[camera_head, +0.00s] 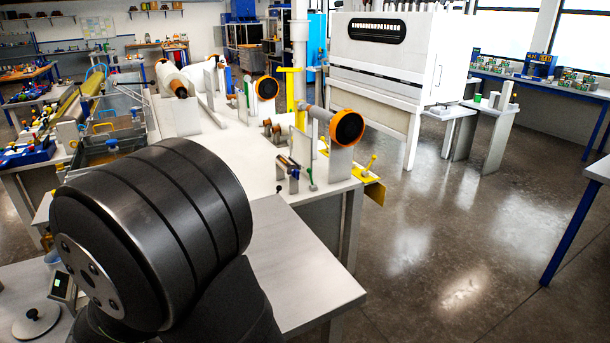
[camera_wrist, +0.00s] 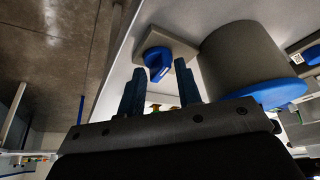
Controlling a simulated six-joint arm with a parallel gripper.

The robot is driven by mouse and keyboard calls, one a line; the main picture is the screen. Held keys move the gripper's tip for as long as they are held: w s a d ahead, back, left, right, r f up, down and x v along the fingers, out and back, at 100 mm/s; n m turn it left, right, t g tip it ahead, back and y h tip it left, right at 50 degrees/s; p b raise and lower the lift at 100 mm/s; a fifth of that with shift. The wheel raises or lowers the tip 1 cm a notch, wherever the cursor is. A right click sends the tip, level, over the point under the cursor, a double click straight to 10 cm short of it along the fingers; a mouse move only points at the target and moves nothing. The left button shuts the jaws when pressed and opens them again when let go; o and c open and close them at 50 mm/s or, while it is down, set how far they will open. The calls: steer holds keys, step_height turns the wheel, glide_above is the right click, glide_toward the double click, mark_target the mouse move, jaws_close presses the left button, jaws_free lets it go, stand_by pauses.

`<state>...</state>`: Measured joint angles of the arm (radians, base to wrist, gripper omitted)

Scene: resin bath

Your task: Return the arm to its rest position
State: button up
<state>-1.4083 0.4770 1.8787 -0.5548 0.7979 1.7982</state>
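My gripper (camera_wrist: 160,72) shows in the wrist view as two dark blue fingers standing apart, with nothing held between them. A blue knob (camera_wrist: 155,56) on a grey square plate lies beyond the fingertips, in line with the gap. I cannot tell how far the fingers are from it. In the head view, a large dark joint of my arm fills the lower left, and my gripper is not visible there.
A grey cylinder with a blue rim (camera_wrist: 240,58) stands close right of the fingers. In the head view, a white bench (camera_head: 235,150) carries rollers with orange ends (camera_head: 348,128). A white lid (camera_head: 36,320) and small display (camera_head: 62,287) sit lower left. Open floor (camera_head: 470,240) lies right.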

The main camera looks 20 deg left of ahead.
steer(key=n+y, duration=0.1)
steer(key=n, duration=0.3)
steer(key=shift+d+y, duration=0.15)
steer(key=shift+y, duration=0.25)
steer(key=shift+w+d+n+g+y, duration=0.1)
steer(key=shift+n+g+y, duration=0.25)
steer(key=shift+n, duration=0.9)
steer(key=shift+n+g+y, duration=0.25)
steer(key=shift+n+y, duration=0.1)
steer(key=shift+n, duration=0.9)
steer(key=shift+o, duration=0.6)
steer(key=o, duration=0.4)
steer(key=shift+c, duration=0.2)
